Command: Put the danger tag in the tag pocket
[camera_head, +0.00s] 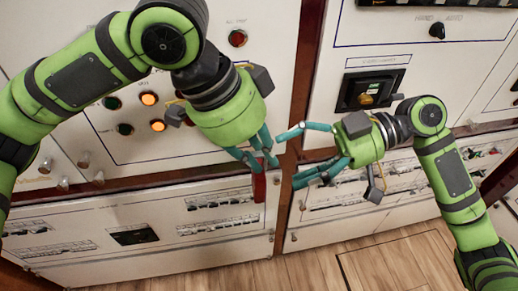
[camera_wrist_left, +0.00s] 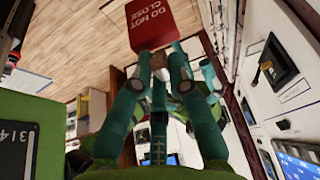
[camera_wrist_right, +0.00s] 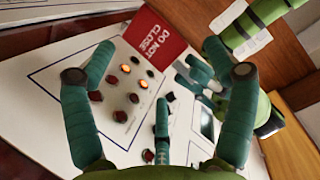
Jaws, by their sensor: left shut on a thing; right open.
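The danger tag (camera_head: 259,187) is a red card below my left gripper's fingers, in front of the lower cabinets. White "DO NOT CLOSE" lettering shows on it in the left wrist view (camera_wrist_left: 160,20) and right wrist view (camera_wrist_right: 155,40). My left gripper (camera_head: 262,155) is shut on the tag's edge; its fingertips meet at the tag in its wrist view (camera_wrist_left: 160,54). My right gripper (camera_head: 292,158) is open and empty, just right of the left one, with its fingers spread (camera_wrist_right: 160,73) and apart from the tag. I cannot make out a tag pocket in any view.
A white panel with lit orange buttons (camera_head: 149,98) stands behind my left arm. Lower cabinets carry breaker rows (camera_head: 215,200) and a dark window (camera_head: 133,235). The wooden floor (camera_head: 320,265) is clear in front.

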